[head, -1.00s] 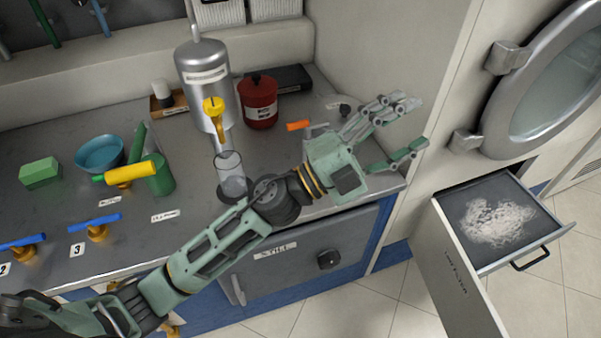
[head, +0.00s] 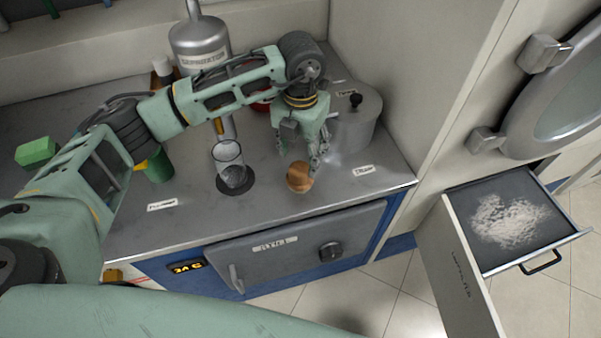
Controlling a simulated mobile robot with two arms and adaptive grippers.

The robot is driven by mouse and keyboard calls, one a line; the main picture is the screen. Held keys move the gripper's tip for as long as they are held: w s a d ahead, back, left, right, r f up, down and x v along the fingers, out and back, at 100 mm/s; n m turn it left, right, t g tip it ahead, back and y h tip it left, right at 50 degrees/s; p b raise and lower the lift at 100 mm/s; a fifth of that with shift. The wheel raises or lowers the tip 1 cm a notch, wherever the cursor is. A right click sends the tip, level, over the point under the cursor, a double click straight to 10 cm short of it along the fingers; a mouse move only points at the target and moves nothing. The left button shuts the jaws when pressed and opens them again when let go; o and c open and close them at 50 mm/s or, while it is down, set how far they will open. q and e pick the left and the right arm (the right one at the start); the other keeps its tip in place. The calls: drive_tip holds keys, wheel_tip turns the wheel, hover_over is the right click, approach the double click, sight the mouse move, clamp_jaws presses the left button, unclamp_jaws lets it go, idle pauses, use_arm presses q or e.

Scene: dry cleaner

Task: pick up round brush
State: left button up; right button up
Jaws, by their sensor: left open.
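A small round brown wooden object (head: 299,178), seemingly the round brush, stands on the grey counter near its front edge. My left gripper (head: 302,154) points down just above and behind it, with its fingers apart and nothing held between them. The fingertips are close to the top of the brush; whether they touch it I cannot tell. My right gripper is not in view.
A glass cylinder (head: 228,160) stands left of the brush, and a grey lidded pot (head: 357,122) stands behind right. My arm partly hides a red can (head: 261,107) and a green cup (head: 158,166). An open drawer (head: 470,252) holding pale fluff juts out at right.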

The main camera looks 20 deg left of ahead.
sight(298, 167)
use_arm(q)
drive_tip(key=f, duration=0.1)
drive_tip(key=f+p, duration=0.1)
drive_tip(key=f, duration=0.2)
drive_tip(key=shift+s+a+f, duration=0.25)
drive_tip(key=shift+a+f, duration=0.05)
drive_tip(key=shift+f+p, duration=0.3)
drive_tip(key=shift+f, duration=0.25)
drive_tip(key=c, duration=1.2)
wheel_tip(298, 167, up, 10)
drive_tip(key=shift+r+b, duration=0.1)
drive_tip(key=shift+b, duration=0.85)
drive_tip(key=o, duration=0.7)
drive_tip(key=c, duration=0.5)
